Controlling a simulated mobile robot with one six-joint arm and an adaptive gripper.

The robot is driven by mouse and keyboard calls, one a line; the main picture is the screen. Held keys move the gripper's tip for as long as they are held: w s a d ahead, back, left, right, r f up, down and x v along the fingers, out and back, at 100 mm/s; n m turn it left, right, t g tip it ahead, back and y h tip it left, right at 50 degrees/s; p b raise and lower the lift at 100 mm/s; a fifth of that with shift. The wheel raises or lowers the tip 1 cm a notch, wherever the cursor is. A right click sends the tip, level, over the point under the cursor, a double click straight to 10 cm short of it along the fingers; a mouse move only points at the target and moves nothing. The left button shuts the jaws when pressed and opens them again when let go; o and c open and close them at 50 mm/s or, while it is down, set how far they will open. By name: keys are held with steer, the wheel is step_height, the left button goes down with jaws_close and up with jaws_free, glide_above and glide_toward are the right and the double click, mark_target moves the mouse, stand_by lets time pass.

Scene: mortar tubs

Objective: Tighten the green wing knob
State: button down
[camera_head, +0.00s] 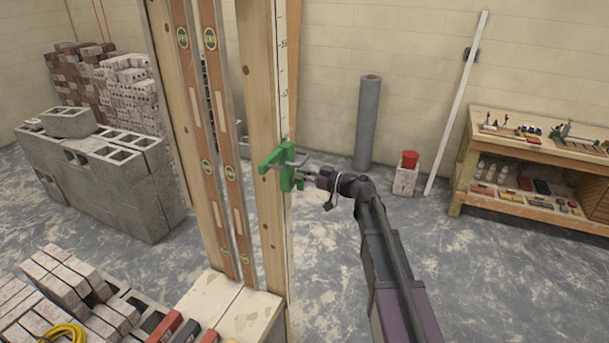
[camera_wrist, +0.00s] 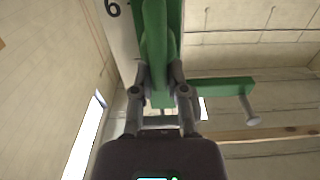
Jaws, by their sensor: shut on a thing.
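The green wing knob (camera_wrist: 157,45) shows in the wrist view as an upright green piece between the two fingers. My gripper (camera_wrist: 160,80) is shut on it, with a finger on each side. A green arm (camera_wrist: 215,86) with a grey pin reaches to the right behind it. In the head view my gripper (camera_head: 308,170) is at the right side of the green bracket (camera_head: 286,168), which sits on the wooden post with the measuring scale. The knob cannot be told apart from the bracket there.
Spirit levels (camera_head: 215,130) lean upright left of the post. Concrete blocks (camera_head: 110,180) stand at the left. A grey roll (camera_head: 368,120), a red-topped block (camera_head: 406,175) and a wooden workbench (camera_head: 540,150) stand at the right.

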steer(key=shift+a+m, duration=0.1)
steer(key=shift+m, duration=0.2)
steer(key=m, duration=0.1)
steer(key=w+m, duration=0.1)
steer(key=m, duration=0.1)
steer(key=f+m+b, duration=0.1)
steer(key=m, duration=0.3)
steer(key=w+m, duration=0.1)
steer(key=m, duration=0.4)
steer(key=f+m+b, duration=0.1)
steer(key=m, duration=0.4)
steer(key=shift+w+d+f+b, duration=0.15)
steer(key=shift+d+f+b, duration=0.15)
steer(key=shift+d+b, duration=0.05)
steer(key=c, duration=0.7)
jaws_free()
steer(key=shift+a, duration=0.15)
steer(key=shift+o, duration=0.2)
